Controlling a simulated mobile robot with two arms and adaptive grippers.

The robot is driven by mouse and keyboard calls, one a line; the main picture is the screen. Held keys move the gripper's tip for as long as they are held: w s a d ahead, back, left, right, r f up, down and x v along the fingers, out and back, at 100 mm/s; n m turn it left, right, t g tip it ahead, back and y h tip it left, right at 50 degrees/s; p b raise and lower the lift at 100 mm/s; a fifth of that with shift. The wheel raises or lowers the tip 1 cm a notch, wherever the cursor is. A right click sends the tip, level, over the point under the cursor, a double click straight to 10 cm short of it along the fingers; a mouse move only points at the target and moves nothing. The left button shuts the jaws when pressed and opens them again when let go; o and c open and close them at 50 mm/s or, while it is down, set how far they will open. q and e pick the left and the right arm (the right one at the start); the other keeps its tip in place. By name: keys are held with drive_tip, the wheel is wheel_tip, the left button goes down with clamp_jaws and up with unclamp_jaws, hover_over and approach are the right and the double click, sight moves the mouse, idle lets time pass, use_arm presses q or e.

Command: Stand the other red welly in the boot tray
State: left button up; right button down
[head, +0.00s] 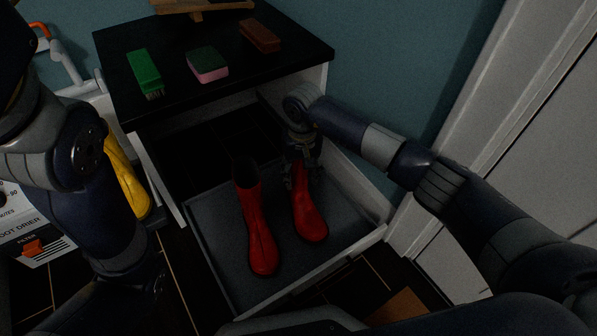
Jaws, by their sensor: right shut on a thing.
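Two red wellies are over the grey boot tray (210,240), which lies in a pulled-out white drawer. The left red welly (257,225) stands upright in the tray, toe towards me. The right red welly (309,217) is beside it, apart by a small gap, and looks upright. My right gripper (300,172) is shut on the top of this right welly, coming from above. Whether its sole touches the tray is hard to tell. My left arm is at the left; its gripper is not visible.
A black worktop (125,50) above the drawer carries a green brush (145,70), a pink and green sponge (207,66) and a brown brush (260,36). A yellow welly (127,180) is by the boot drier (30,235) at left. A white door (500,130) is at right.

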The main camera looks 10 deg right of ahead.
drive_tip(key=shift+d+f, duration=0.1)
drive_tip(key=shift+f, duration=0.2)
drive_tip(key=shift+s+f+b, duration=0.2)
drive_tip(key=shift+f+b, duration=0.2)
drive_tip(key=shift+d, duration=0.1)
drive_tip(key=c, duration=0.9)
unclamp_jaws()
drive_tip(key=shift+f, duration=0.1)
drive_tip(key=shift+o, duration=1)
drive_tip(key=shift+w, duration=0.1)
drive_tip(key=o, duration=0.5)
drive_tip(key=shift+r, duration=0.3)
